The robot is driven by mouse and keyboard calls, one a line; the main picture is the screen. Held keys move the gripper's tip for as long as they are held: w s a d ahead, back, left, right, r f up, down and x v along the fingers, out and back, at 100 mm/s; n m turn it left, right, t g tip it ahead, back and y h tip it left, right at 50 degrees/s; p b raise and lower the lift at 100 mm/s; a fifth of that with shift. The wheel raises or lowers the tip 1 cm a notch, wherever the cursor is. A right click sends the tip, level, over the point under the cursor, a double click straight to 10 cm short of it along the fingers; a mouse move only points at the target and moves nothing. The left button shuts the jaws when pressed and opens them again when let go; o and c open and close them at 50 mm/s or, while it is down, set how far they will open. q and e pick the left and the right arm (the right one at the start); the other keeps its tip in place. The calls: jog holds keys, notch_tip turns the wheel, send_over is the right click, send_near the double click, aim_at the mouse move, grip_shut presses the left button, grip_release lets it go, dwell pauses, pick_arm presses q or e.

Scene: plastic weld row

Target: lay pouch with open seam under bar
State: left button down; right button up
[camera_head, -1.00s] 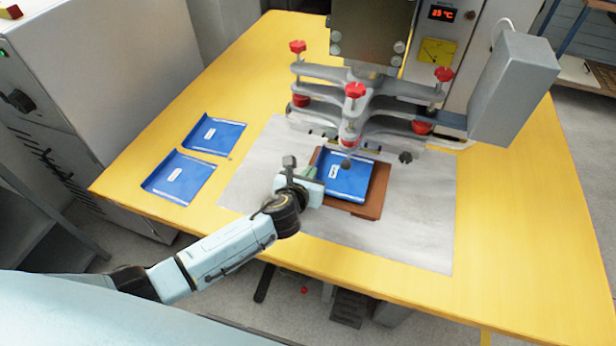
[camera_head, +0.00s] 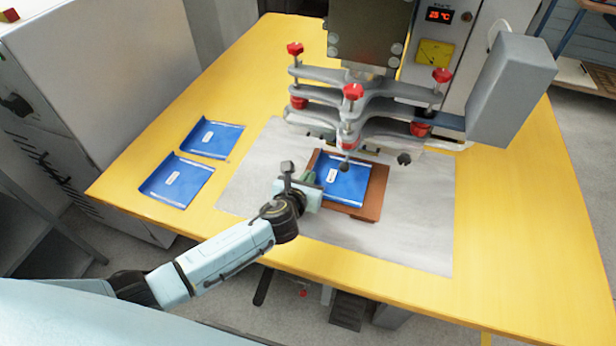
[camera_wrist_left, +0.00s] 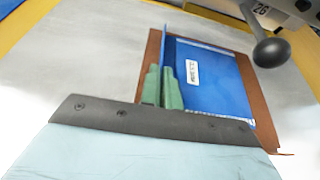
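A blue pouch (camera_head: 344,182) with a white label lies flat, or nearly so, on a brown board (camera_head: 376,192) in front of and partly below the grey press bar assembly (camera_head: 350,108). My left gripper (camera_head: 309,181) is at the pouch's left edge. In the left wrist view its green fingers (camera_wrist_left: 162,88) stand close together on both sides of the pouch's upturned blue edge, and the pouch (camera_wrist_left: 210,80) spreads to the right of them. The fingertips' contact is partly hidden. My right gripper is not in view.
Two more blue pouches, an upper one (camera_head: 212,139) and a lower one (camera_head: 176,180), lie on the yellow table (camera_head: 270,70) at left. A grey sheet (camera_head: 410,235) lies under the board. A dark ball-ended lever (camera_wrist_left: 270,50) hangs close by the pouch's right side.

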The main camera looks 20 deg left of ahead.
pick_arm(q)
jog(key=shift+p, duration=0.35)
dwell(0.4)
jog(key=shift+f, duration=0.2)
dwell(0.6)
jog(key=c, duration=1.6)
grip_release()
jog(key=shift+s, duration=0.1)
jog(key=shift+o, duration=0.2)
